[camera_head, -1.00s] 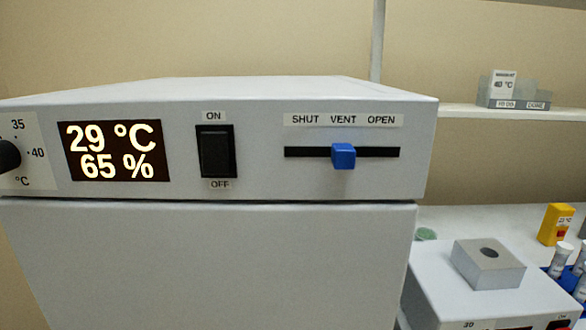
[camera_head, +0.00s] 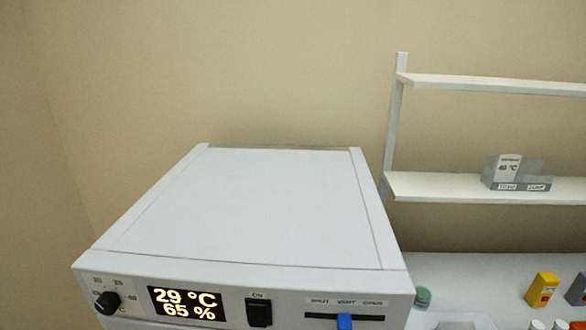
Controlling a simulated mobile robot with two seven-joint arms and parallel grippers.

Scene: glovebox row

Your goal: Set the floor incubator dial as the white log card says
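The incubator (camera_head: 240,210) is a large light-grey box at the lower left and centre. Its black dial (camera_head: 107,302) is at the left of the front panel, with small number marks around it; its exact pointing is too small to read. The display (camera_head: 187,304) shows 29 °C and 65 %. A white card (camera_head: 509,167) stands in a grey holder (camera_head: 530,176) on the shelf at the right. It carries a °C figure that looks like forty-something, but its last digit is unclear. Neither of my grippers is in view.
A black ON switch (camera_head: 258,312) and a blue vent slider (camera_head: 344,321) sit right of the display. Two white shelves, upper (camera_head: 490,85) and lower (camera_head: 440,190), are at the right. The bench (camera_head: 470,270) below holds a yellow box (camera_head: 542,289) and a green round item (camera_head: 422,298).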

